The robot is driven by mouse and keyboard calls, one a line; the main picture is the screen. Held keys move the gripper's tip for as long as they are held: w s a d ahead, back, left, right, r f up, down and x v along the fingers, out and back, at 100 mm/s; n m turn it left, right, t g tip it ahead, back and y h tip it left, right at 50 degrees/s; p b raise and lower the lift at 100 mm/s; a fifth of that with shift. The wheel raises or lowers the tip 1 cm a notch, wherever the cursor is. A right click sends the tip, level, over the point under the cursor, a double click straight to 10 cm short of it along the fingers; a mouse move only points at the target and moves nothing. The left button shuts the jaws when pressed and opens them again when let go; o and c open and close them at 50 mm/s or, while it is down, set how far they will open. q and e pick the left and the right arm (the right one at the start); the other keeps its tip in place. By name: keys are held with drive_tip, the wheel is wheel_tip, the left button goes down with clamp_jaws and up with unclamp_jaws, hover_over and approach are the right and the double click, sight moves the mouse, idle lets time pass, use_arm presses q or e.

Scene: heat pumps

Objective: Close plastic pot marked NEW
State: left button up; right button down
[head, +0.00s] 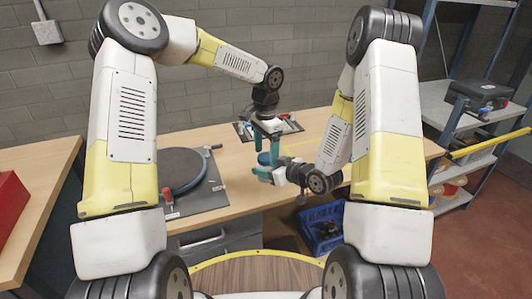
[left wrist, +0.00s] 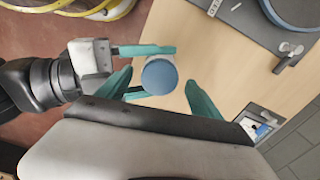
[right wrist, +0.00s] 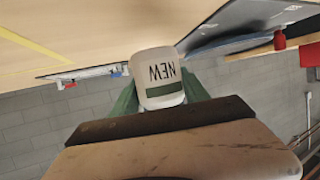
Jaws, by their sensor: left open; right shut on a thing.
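The plastic pot marked NEW (right wrist: 158,72) is off-white with a green band, seen in the right wrist view between the green fingers of my right gripper (right wrist: 160,100), which is shut on it. The left wrist view looks down on its round blue top (left wrist: 160,77); I cannot tell how firmly this top is seated. The blue also shows in the head view (head: 264,159). My left gripper (left wrist: 158,92) is open above the pot, one finger on each side of the blue top, with gaps to it. The right gripper (left wrist: 148,72) reaches in from the side.
The wooden workbench (head: 235,192) has a dark round plate on a grey mat (head: 205,205) at left. A small tool mat (head: 290,128) lies at the back. A blue crate (head: 322,232) stands below the bench. Shelving (head: 455,115) is at right.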

use_arm(q)
wheel_tip(320, 180, up, 12)
drive_tip(key=shift+f, duration=0.2)
idle(0.5)
drive_tip(key=s+a+r+n+t, duration=0.3)
drive_tip(key=s+a+r+n, duration=0.2)
drive_tip(key=s+a+r, duration=0.55)
drive_tip(key=s+a+f+n+t+h, duration=0.1)
drive_tip(key=s+a+n, duration=0.2)
drive_tip(key=s, duration=0.5)
drive_tip(key=s+a+f+n+t+h, duration=0.1)
drive_tip(key=s+a+n+t, duration=0.1)
drive_tip(key=s, duration=0.5)
drive_tip(key=shift+s+a+n, duration=0.35)
drive_tip(key=shift+a+n, duration=0.45)
drive_tip(key=shift+a, duration=0.25)
